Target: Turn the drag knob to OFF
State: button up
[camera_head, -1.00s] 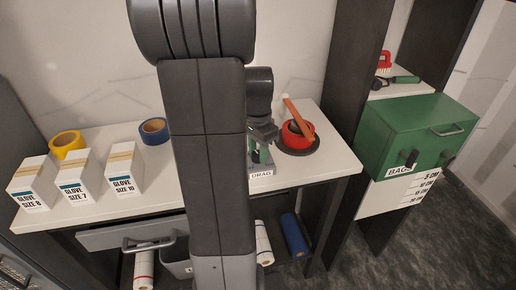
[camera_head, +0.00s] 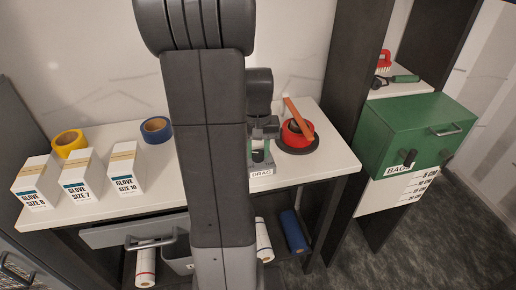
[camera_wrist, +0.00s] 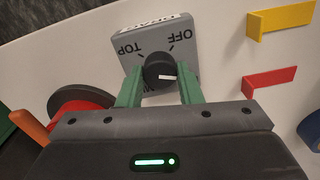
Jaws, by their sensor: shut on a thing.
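The drag knob (camera_wrist: 160,72) is a round black dial with a white pointer line, on a grey box (camera_wrist: 187,62) lettered TOP and OFF. A third label below the dial is mostly hidden by my gripper. In the wrist view the pointer points right, clockwise of the OFF mark at the upper right. My gripper (camera_wrist: 160,86) has its green fingers on both sides of the dial and is shut on it. In the head view my gripper (camera_head: 262,132) is above the box's DRAG label (camera_head: 262,172), and the dial is hard to make out.
In the wrist view, yellow (camera_wrist: 280,20) and red (camera_wrist: 270,80) brackets lie to the right. Glove boxes (camera_head: 82,178) and tape rolls (camera_head: 156,130) are at the bench's left.

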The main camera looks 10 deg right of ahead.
aim_at(258, 153)
jog(key=n, duration=0.6)
jog(key=n+p, duration=0.1)
jog(key=n, duration=0.5)
jog(key=shift+n, duration=0.4)
dwell(0.3)
jog(key=o, duration=1)
jog(key=shift+r, duration=0.1)
notch_tip(258, 153, up, 14)
jog(key=shift+f, duration=0.15)
jog(key=shift+f, duration=0.1)
